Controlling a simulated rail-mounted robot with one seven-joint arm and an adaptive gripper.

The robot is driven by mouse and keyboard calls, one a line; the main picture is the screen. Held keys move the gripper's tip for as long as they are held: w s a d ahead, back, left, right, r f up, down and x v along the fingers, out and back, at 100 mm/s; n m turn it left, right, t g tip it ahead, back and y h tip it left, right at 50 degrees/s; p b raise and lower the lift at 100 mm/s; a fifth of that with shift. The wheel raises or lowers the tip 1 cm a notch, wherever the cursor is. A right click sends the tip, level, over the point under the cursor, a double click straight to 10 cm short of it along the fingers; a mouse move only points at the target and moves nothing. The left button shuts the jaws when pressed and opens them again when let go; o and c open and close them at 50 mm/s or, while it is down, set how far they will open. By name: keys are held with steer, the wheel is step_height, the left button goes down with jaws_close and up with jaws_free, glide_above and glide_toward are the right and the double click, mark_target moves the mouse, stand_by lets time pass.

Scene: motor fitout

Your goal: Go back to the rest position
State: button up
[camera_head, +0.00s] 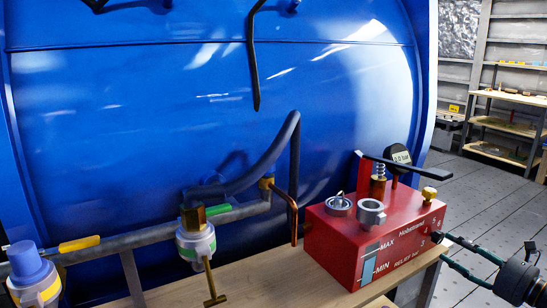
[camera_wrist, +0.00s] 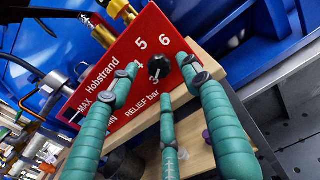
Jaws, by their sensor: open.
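My gripper (camera_head: 443,247) comes in from the lower right in the head view. Its green jointed fingers are spread open and nothing is held between them. In the wrist view the fingertips (camera_wrist: 163,80) spread around a black knob (camera_wrist: 158,68) on the front face of a red unit (camera_wrist: 130,62). They look close to the knob; I cannot tell whether they touch it. The red unit (camera_head: 345,238) sits on a wooden bench in the head view, marked MAX, MIN, Hobstrand and RELIEF bar, with numbers near the knob.
The red unit carries a black lever (camera_head: 408,168), a dial gauge (camera_head: 398,156) and brass fittings. A large blue tank (camera_head: 200,100) stands behind the wooden bench (camera_head: 255,280). Pipes and valves run along the left. Shelves (camera_head: 505,125) stand far right, with open floor before them.

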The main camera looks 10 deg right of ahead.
steer(key=v, duration=0.6)
steer(key=a+f+m+g+p, duration=0.2)
steer(key=a+f+m+p, duration=0.5)
steer(key=m, duration=0.3)
steer(key=w+a+r+y+p, duration=0.15)
steer(key=a+r+p, duration=0.25)
steer(key=p, duration=0.5)
steer(key=w+d+r+m+t, duration=0.1)
steer(key=w+d+r+m, duration=0.1)
steer(key=d+r, duration=0.2)
steer(key=shift+w+d+m+t+h, duration=0.3)
steer(key=shift+w+d+t+h, duration=0.05)
steer(key=shift+d+t+h, duration=0.1)
steer(key=shift+s+a+f, duration=0.1)
